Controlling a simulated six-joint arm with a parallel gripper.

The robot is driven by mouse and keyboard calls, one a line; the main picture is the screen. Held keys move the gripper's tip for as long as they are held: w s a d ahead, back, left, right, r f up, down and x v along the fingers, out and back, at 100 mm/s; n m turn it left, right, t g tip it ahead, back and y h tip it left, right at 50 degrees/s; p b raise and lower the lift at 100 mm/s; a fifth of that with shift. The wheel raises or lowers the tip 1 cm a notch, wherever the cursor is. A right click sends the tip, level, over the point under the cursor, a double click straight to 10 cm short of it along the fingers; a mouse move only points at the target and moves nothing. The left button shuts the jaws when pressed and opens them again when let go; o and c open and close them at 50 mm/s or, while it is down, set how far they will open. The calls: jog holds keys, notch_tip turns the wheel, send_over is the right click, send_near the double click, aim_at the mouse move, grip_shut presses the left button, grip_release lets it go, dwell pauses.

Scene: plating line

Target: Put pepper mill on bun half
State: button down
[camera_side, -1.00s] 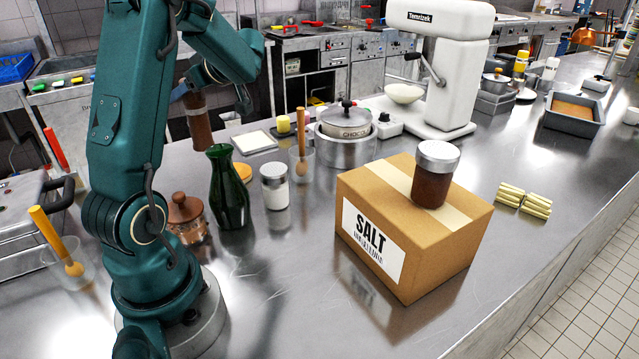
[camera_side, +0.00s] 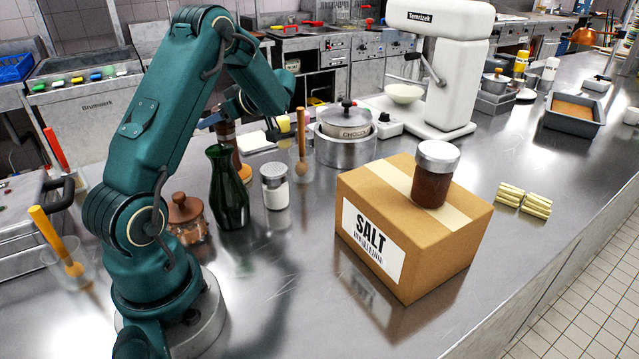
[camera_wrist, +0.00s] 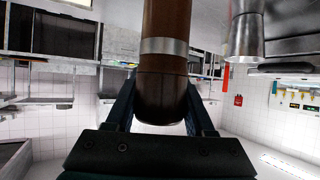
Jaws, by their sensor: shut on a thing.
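The pepper mill is a brown cylinder; in the wrist view the mill (camera_wrist: 164,85) has a silver band and sits between both fingers of my gripper (camera_wrist: 160,105). In the side view my gripper (camera_side: 221,118) is shut on the mill (camera_side: 228,134), partly hidden by my arm. The mill looks upright, with its lower end at the bun half (camera_side: 244,173), a small orange-brown disc behind the green bottle. The bottle covers part of the bun. I cannot tell whether mill and bun touch.
A dark green bottle (camera_side: 228,190) stands just in front of the bun. A salt box (camera_side: 460,240) carries a brown jar (camera_side: 434,180).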

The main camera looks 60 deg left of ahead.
jog(key=shift+f, duration=0.2)
jog(key=shift+c, duration=1.3)
grip_release()
jog(key=shift+r, duration=0.1)
